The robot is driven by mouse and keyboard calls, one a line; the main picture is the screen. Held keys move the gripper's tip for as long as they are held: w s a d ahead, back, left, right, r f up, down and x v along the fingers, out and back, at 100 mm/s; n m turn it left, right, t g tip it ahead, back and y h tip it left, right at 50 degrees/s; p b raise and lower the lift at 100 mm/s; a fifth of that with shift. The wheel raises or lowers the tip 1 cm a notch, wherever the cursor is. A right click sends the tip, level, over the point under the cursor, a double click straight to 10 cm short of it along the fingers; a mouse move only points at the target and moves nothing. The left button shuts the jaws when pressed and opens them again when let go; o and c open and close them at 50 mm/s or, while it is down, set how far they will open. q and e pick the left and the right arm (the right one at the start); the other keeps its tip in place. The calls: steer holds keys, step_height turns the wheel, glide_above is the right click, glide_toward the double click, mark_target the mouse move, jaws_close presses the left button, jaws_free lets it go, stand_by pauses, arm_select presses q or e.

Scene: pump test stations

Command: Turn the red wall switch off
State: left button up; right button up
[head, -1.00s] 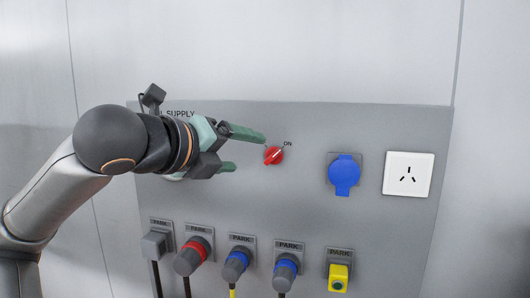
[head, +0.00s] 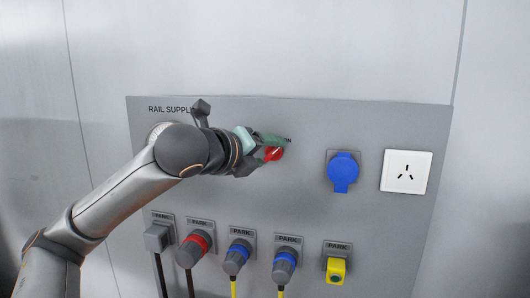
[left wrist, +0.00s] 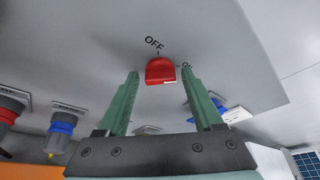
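The red switch (head: 274,154) is a small round knob on the grey wall panel. In the left wrist view the red switch (left wrist: 160,70) has an OFF label above it and a partly hidden label at its right. My left gripper (head: 271,150) is at the switch. In the left wrist view its green fingers (left wrist: 160,74) are spread, one on each side of the knob, with gaps showing, so it is open and not clamped on it. The knob's pointer direction is hard to read now. My right gripper is not in view.
The panel (head: 390,245) carries a blue capped socket (head: 343,170) and a white outlet (head: 406,172) right of the switch. Below is a row of parked plugs, including a red-ringed one (head: 194,250) and a yellow one (head: 336,270). Cables hang from several.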

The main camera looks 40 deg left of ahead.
arm_select(q)
jaws_close()
stand_by(0.3)
steer(key=shift+f, duration=0.1)
